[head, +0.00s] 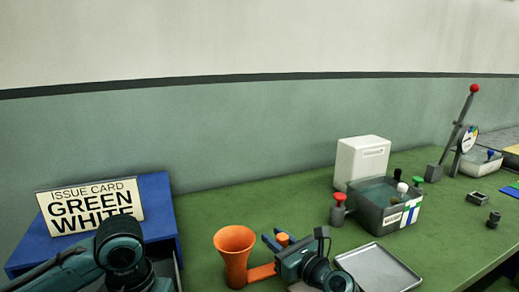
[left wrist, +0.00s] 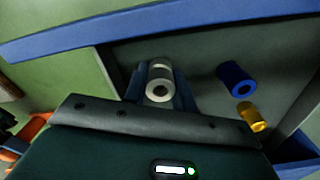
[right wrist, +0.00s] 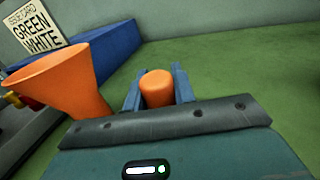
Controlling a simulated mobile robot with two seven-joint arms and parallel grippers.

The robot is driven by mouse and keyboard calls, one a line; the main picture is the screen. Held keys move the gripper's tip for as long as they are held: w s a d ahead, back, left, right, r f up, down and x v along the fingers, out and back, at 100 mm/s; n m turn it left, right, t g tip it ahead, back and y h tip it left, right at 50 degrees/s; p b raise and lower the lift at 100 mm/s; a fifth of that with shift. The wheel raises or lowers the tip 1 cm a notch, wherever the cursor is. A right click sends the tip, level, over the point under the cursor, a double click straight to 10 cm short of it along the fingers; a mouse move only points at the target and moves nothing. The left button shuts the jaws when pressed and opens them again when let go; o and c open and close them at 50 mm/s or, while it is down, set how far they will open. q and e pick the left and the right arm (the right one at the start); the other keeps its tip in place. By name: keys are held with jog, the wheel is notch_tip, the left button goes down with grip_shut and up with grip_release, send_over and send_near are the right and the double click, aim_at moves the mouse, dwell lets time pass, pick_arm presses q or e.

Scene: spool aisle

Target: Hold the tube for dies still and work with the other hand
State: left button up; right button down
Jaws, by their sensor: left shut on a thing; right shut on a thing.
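The orange tube with a flared mouth (head: 235,255) stands upright on the green bench, and it also shows in the right wrist view (right wrist: 75,85). A side arm runs from it to an upright orange grip (right wrist: 157,90). My right gripper (head: 283,241) is shut on that grip. My left gripper (left wrist: 160,95) is shut on a white ringed piece (left wrist: 159,73) inside the blue-sided box (left wrist: 150,22). In the head view my left arm hides that gripper. A blue hollow piece (left wrist: 236,78) and a yellow one (left wrist: 251,116) lie loose beside it.
The issue card (head: 92,211), reading GREEN WHITE, stands on the blue box (head: 160,205). A metal tray (head: 378,268) lies right of my right gripper. Behind are a red-topped bottle (head: 338,211), a white container (head: 361,160) and a grey bin (head: 395,215). A lever press (head: 455,135) stands far right.

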pick_arm(q)
jog(key=shift+w, duration=0.1)
dwell(0.4)
jog(key=shift+m, duration=0.5)
jog(key=w+d+r, duration=0.1)
jog(key=w, duration=0.1)
jog(key=w+d+r, duration=0.1)
jog(key=w+r, duration=0.1)
jog(key=w+d+r, duration=0.1)
jog(key=w+d, duration=0.1)
jog(key=w, duration=0.1)
jog(key=shift+w+r, duration=0.1)
jog(key=shift+r, duration=0.15)
jog(key=w+d+r+m, duration=0.2)
jog(key=w+d+r, duration=0.2)
jog(key=w+r, duration=0.3)
jog(key=m, duration=0.3)
send_near(235, 239)
jog(key=s+f, duration=0.2)
jog(key=s, duration=0.1)
jog(key=shift+d, duration=0.2)
jog(key=shift+f, duration=2.7)
